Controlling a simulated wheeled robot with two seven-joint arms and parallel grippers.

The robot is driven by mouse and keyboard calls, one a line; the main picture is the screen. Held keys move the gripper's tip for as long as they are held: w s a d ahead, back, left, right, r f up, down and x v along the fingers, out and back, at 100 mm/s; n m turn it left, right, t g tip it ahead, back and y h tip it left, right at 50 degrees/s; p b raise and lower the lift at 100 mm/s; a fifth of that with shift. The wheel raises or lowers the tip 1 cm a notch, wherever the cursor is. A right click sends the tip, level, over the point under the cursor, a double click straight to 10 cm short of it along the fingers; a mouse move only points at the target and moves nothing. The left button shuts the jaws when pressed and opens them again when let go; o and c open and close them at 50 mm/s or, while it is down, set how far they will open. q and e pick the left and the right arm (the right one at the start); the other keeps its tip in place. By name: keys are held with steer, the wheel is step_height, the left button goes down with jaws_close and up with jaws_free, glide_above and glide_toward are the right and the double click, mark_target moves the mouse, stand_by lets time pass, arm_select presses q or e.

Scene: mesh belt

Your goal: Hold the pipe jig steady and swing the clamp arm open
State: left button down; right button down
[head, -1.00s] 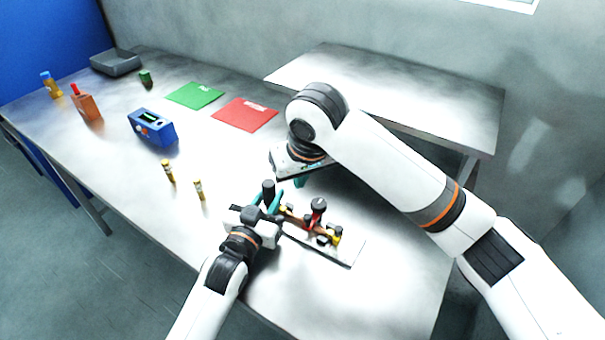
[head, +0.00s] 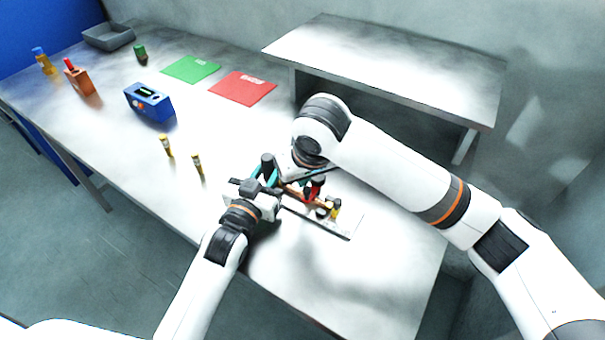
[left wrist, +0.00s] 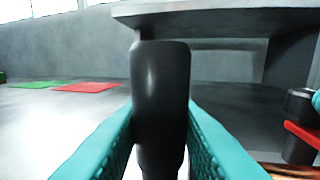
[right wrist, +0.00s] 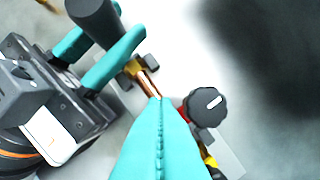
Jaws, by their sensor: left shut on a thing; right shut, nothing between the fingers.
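The pipe jig (head: 345,228) is a pale plate near the table's front, carrying a copper pipe (right wrist: 149,84), yellow supports and an upright black post (head: 267,160). My left gripper (left wrist: 160,120) is shut on the post, one teal finger on each side. The red clamp arm (head: 313,190) with its black knob (right wrist: 206,104) is across the jig and also shows at the right edge in the left wrist view (left wrist: 303,132). My right gripper (right wrist: 160,98) is shut and empty, its tips over the pipe beside the clamp arm. I cannot tell if they touch.
Two small yellow-capped cylinders (head: 166,146) stand left of the jig. A blue device (head: 150,103), red mat (head: 243,88) and green mat (head: 190,69) lie farther back. A raised shelf (head: 385,70) is behind my right arm. The table right of the jig is clear.

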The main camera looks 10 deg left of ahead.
mark_target(313, 198)
steer(key=shift+s+d+n, duration=0.15)
steer(key=shift+d+n, duration=0.15)
steer(key=shift+n, duration=0.6)
steer(key=n, duration=0.1)
steer(key=n+g, duration=0.1)
steer(key=d+n+y, duration=0.1)
steer(key=shift+s+d+n, duration=0.1)
steer(key=shift+s+n, duration=0.15)
steer(key=shift+n, duration=0.05)
steer(key=n, duration=0.1)
steer(key=d+n+g, duration=0.1)
steer(key=n, duration=0.1)
steer(key=shift+n+g+y, duration=0.3)
steer(key=n, duration=0.1)
steer(key=d+n, duration=0.1)
steer(key=shift+w+n+g, duration=0.1)
steer(key=shift+n+g, duration=0.3)
steer(key=shift+d+n, duration=0.15)
steer(key=shift+n, duration=0.15)
steer(key=shift+w+d, duration=0.4)
steer(key=shift+d, duration=0.1)
steer(key=shift+w+d, duration=0.2)
steer(key=shift+w, duration=0.05)
